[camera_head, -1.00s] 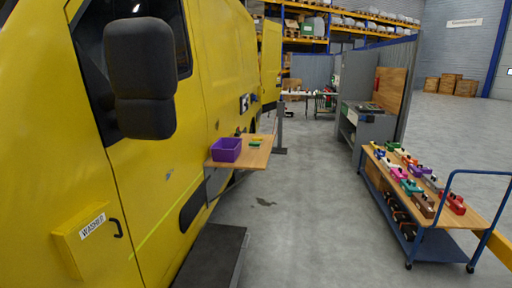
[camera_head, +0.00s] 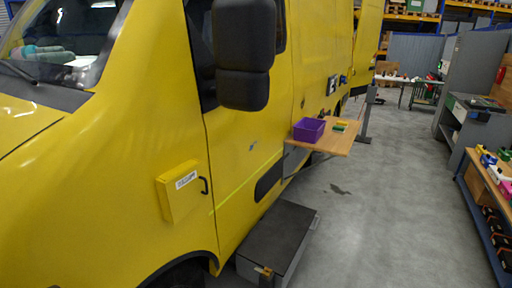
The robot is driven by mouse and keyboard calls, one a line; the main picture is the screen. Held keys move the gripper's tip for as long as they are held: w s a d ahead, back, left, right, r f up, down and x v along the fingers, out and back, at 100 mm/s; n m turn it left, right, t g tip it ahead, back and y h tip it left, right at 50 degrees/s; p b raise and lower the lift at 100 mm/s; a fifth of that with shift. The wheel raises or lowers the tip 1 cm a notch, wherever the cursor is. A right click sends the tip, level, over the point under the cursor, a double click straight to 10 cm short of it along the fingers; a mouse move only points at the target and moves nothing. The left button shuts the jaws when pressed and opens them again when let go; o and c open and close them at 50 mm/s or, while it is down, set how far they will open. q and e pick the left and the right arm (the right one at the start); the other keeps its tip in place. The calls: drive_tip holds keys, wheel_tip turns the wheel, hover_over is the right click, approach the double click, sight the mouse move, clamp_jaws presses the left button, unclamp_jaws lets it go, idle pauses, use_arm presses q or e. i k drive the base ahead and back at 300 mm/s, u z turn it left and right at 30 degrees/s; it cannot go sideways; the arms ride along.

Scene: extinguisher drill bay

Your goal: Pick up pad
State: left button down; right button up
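I cannot make out a pad for certain. A small wooden shelf (camera_head: 338,143) juts from the side of the yellow van. A purple bin (camera_head: 308,130) stands on it, with small green and yellow items (camera_head: 340,126) beside the bin, too small to identify. A wooden-topped cart (camera_head: 478,183) at the right edge carries several coloured objects (camera_head: 489,160), partly cut off by the frame. Neither of my grippers shows in the head view.
The yellow van (camera_head: 120,150) fills the left, with its mirror (camera_head: 243,50) and a yellow washer box (camera_head: 180,191) sticking out. A dark-topped step box (camera_head: 280,240) stands low beside it. Grey floor (camera_head: 390,220) is clear between the van and the cart.

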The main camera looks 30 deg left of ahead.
sight(336, 129)
drive_tip(key=z, duration=0.1)
drive_tip(key=i, duration=8.45)
drive_tip(key=u, duration=3.6)
